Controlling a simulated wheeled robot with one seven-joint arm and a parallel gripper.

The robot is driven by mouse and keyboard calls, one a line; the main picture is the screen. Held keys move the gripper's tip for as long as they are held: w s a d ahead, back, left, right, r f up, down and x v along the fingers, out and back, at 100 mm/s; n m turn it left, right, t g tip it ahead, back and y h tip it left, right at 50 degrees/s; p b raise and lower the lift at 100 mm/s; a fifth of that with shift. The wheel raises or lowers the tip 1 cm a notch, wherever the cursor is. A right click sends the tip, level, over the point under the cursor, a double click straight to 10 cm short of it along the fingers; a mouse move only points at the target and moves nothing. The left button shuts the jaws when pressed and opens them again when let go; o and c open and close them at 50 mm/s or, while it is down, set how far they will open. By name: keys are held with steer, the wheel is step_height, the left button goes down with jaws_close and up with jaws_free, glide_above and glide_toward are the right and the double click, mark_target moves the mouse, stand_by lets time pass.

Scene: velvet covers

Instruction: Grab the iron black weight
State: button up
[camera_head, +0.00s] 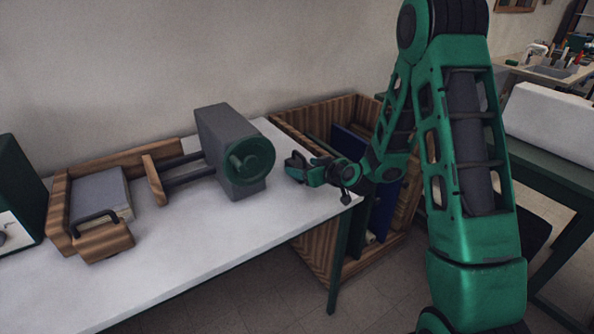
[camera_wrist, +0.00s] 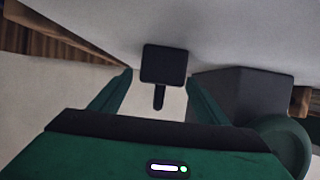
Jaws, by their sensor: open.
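The black weight (camera_wrist: 163,63) shows in the wrist view as a dark square block with a short narrow stem pointing toward my gripper. It appears centred between my gripper's two green fingers (camera_wrist: 159,76), near their tips, with visible gaps on both sides. In the head view my gripper (camera_head: 299,170) is open over the right end of the white table, pointing left toward the wall. There the weight cannot be told apart from the dark parts of the gripper. I cannot tell the exact distance between fingertips and weight.
A grey block with a green wheel (camera_head: 248,160) stands left of my gripper on the white table (camera_head: 190,235); it also shows in the wrist view (camera_wrist: 240,92). An open wooden crate (camera_head: 315,262) stands at the table's right end.

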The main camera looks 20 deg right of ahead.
mark_target(303, 166)
steer(key=shift+x, duration=1.7)
jaws_close()
steer(key=shift+r, duration=0.1)
